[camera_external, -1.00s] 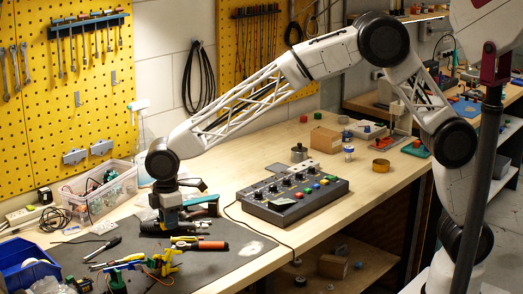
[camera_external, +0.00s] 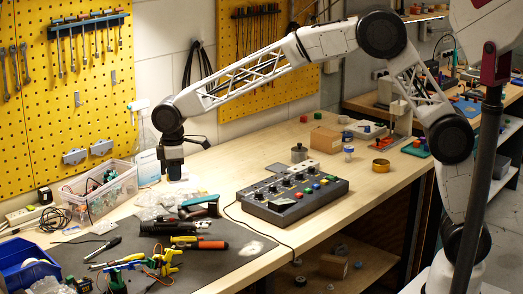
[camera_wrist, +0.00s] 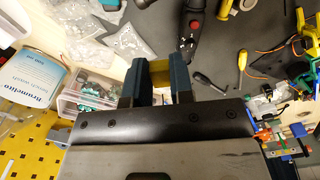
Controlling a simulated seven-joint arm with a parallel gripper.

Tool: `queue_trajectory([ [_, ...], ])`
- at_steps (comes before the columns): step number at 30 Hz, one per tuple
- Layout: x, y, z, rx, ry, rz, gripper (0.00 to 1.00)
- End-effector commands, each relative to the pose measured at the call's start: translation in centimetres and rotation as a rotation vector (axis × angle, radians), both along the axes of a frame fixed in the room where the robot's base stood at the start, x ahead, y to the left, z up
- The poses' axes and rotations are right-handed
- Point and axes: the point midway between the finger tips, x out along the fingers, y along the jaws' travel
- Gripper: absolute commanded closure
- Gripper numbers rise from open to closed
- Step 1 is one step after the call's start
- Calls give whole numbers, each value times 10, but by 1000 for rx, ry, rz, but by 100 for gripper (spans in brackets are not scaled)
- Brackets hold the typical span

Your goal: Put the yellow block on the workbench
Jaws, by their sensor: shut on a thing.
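My gripper (camera_external: 174,177) is raised above the back edge of the dark mat, near the clear bags. In the wrist view, the yellow block (camera_wrist: 159,68) sits between the two teal fingers of my gripper (camera_wrist: 160,78), which are shut on it. In the external view I cannot make out the block. The workbench (camera_external: 230,155) has a light wooden top, with a dark mat (camera_external: 215,262) on its near left part.
Tools, including a red-handled one (camera_external: 212,245), lie on the mat. A grey control box (camera_external: 290,200) stands to the right.

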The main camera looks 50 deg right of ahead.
Motion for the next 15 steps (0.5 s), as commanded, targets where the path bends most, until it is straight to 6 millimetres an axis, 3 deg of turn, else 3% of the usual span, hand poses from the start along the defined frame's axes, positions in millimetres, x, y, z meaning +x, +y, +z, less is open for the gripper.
queue_trajectory([
  [3,25,-32,0,0,0,-59,100],
  [15,91,-136,0,0,0,-251,100],
])
